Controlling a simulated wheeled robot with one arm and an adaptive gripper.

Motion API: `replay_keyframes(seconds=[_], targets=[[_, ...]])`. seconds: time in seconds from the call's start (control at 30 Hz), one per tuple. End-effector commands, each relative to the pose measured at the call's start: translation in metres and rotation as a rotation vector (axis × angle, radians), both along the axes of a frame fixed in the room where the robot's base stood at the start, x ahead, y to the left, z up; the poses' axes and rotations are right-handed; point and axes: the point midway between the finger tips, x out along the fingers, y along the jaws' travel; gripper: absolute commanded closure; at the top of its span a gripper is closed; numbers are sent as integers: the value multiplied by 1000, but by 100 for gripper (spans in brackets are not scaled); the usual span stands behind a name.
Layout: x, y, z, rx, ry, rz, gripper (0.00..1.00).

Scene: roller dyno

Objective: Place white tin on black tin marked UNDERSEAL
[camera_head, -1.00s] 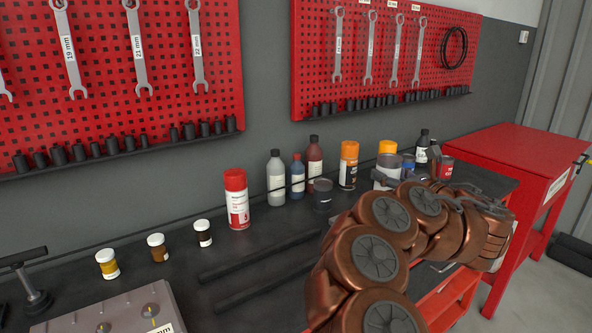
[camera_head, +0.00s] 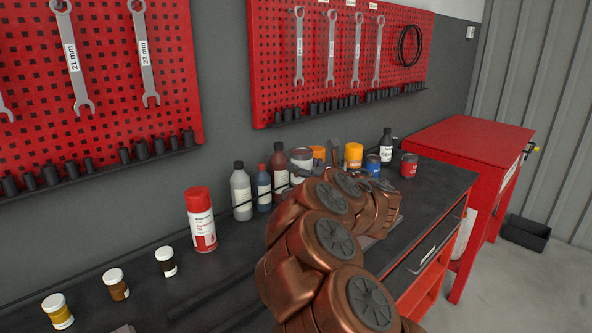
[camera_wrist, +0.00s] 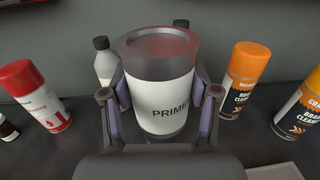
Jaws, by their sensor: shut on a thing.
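In the head view the white tin (camera_head: 301,158) shows beside the brown-red bottle, partly behind my copper-coloured arm. I cannot make out the black tin marked UNDERSEAL in either current view; my arm or the held tin may hide it. A dark band shows at the white tin's foot in the wrist view, but I cannot tell what it is.
A red spray can (camera_head: 201,220), grey bottle (camera_head: 241,192), blue bottle (camera_head: 263,188) and brown-red bottle (camera_head: 279,170) stand left of the held tin. Orange-topped cans (camera_wrist: 240,82) stand to its right. A blue tin (camera_head: 373,166) and red tin (camera_head: 409,166) stand farther right on the bench.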

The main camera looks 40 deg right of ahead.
Motion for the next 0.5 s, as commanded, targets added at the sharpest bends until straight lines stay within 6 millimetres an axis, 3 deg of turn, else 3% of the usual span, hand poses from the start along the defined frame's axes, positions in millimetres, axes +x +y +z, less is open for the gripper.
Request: replay_keyframes(seconds=[0.1,0.5], targets=[[18,5,0,1,-1,-2,85],[41,9,-9,3,1,-7,85]])
